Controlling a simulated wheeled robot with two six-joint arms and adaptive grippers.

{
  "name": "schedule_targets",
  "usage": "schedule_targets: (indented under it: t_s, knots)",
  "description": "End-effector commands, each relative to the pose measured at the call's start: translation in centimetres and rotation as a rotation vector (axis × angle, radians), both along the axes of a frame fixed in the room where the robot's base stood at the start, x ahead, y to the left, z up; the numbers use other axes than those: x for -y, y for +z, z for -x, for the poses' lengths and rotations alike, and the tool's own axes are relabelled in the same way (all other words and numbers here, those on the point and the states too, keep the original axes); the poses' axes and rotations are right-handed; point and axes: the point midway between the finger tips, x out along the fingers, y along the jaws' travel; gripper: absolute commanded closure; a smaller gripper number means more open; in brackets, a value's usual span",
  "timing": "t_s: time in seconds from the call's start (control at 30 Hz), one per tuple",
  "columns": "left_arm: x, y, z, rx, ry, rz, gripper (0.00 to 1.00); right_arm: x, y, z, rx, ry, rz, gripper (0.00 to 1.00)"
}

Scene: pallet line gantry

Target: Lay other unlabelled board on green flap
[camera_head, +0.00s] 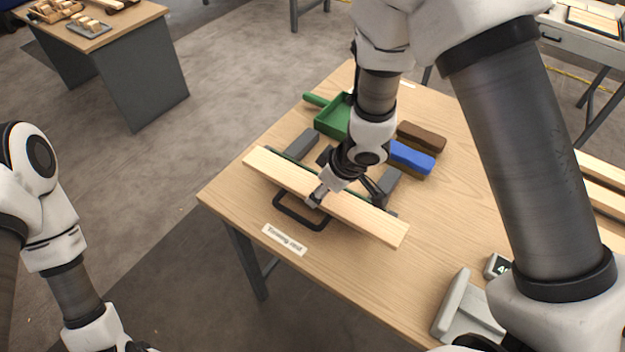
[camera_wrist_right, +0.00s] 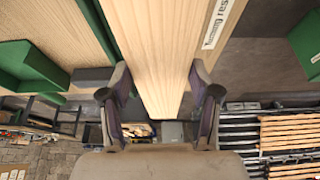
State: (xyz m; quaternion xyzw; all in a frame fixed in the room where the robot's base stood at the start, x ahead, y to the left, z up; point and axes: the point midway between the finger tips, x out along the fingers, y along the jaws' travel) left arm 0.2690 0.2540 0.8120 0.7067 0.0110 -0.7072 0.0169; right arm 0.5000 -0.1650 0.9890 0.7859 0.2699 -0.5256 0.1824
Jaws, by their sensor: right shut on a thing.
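A long pale wooden board (camera_head: 270,170) lies level across the stand at the table's front left. It bears no label on the faces I see. My right gripper (camera_head: 342,196) is shut on it near its middle; the right wrist view shows the board (camera_wrist_right: 155,35) between both fingers (camera_wrist_right: 160,78). Green edges (camera_head: 292,159) of the flap show just behind the board, with a green strip also in the right wrist view (camera_wrist_right: 97,25). The board hides most of the flap, so I cannot tell whether they touch. Only my left arm shows at lower left; its gripper fingers are out of frame.
Grey blocks (camera_head: 302,144) flank the flap, and a black handle (camera_head: 298,220) juts out in front. A grey device (camera_head: 466,312) stands at front right.

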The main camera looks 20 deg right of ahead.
Motion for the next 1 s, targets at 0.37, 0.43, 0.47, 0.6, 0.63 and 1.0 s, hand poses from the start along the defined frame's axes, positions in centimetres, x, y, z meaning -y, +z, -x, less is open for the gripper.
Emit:
schedule_targets:
  t_s: [0.37, 0.43, 0.47, 0.6, 0.63, 1.0]
  knots:
    - [0.0, 1.4, 0.0, -0.001, 0.0, 0.0, 0.59, -1.1, -3.3, -4.0, -0.003, -0.002, -0.001, 0.81]
    - [0.0, 1.3, 0.0, -0.001, 0.0, 0.0, 0.59, -1.1, -4.0, -4.0, -0.002, -0.001, -0.001, 0.81]
    - [0.0, 1.4, 0.0, -0.001, 0.0, 0.0, 0.59, -1.1, -4.0, -4.0, -0.001, -0.003, -0.001, 0.81]
    - [0.0, 1.5, 0.0, 0.0, 0.0, 0.0, 0.59, -1.1, -3.9, -4.0, 0.001, -0.002, 0.0, 0.81]
    - [0.0, 1.5, 0.0, 0.0, 0.0, 0.0, 0.59, -1.1, -3.9, -4.0, 0.001, -0.002, 0.0, 0.81]
    - [0.0, 1.0, 0.0, 0.0, 0.0, 0.0, 0.59, -1.1, -4.9, -4.0, 0.0, -0.002, -0.001, 0.31]
